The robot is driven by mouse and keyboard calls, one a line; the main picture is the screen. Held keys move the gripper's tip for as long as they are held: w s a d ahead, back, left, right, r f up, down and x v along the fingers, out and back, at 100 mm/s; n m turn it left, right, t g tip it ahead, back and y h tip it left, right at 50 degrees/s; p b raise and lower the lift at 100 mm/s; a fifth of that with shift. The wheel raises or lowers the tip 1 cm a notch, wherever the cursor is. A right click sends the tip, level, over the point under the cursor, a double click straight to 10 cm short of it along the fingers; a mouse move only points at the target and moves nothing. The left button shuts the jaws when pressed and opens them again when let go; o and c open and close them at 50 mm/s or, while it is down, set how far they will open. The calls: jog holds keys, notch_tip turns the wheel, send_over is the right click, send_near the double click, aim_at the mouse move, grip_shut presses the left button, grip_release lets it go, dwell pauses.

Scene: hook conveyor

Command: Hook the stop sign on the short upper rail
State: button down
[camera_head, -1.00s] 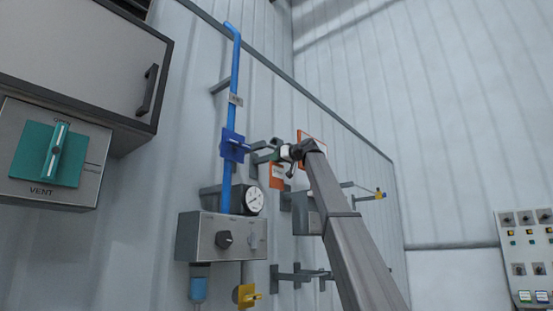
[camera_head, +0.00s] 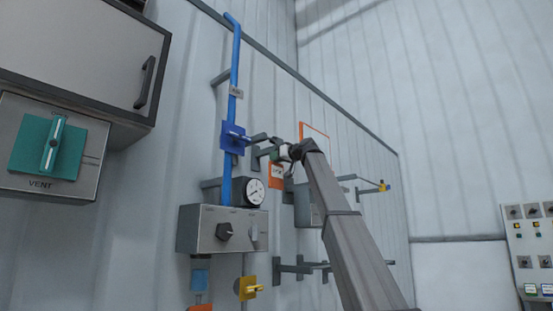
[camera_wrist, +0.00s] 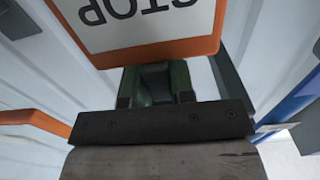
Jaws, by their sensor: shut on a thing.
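The stop sign fills the top of the wrist view (camera_wrist: 140,25). It is a white plate with an orange border, its lettering upside down there. My gripper is shut on it; the green fingers (camera_wrist: 158,86) meet at its orange edge. In the head view my gripper (camera_head: 278,156) is by the wall, right of the blue pipe, with the orange sign (camera_head: 276,176) just below it. Short grey bars (camera_head: 259,150) stick out of the wall close by, partly hidden. I cannot tell whether the sign touches a bar.
A blue square plate with a lever (camera_head: 235,138) sits on the blue pipe (camera_head: 234,60), left of my gripper. A gauge (camera_head: 253,192) and grey control box (camera_head: 222,230) are below. More grey bars (camera_head: 300,268) project lower down. An orange outline (camera_head: 314,131) marks the wall behind my arm.

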jog(key=c, duration=0.9)
grip_release()
jog(key=shift+d, duration=0.1)
jog(key=v, duration=1)
jog(key=shift+s+d, duration=0.2)
jog(key=shift+s, duration=0.1)
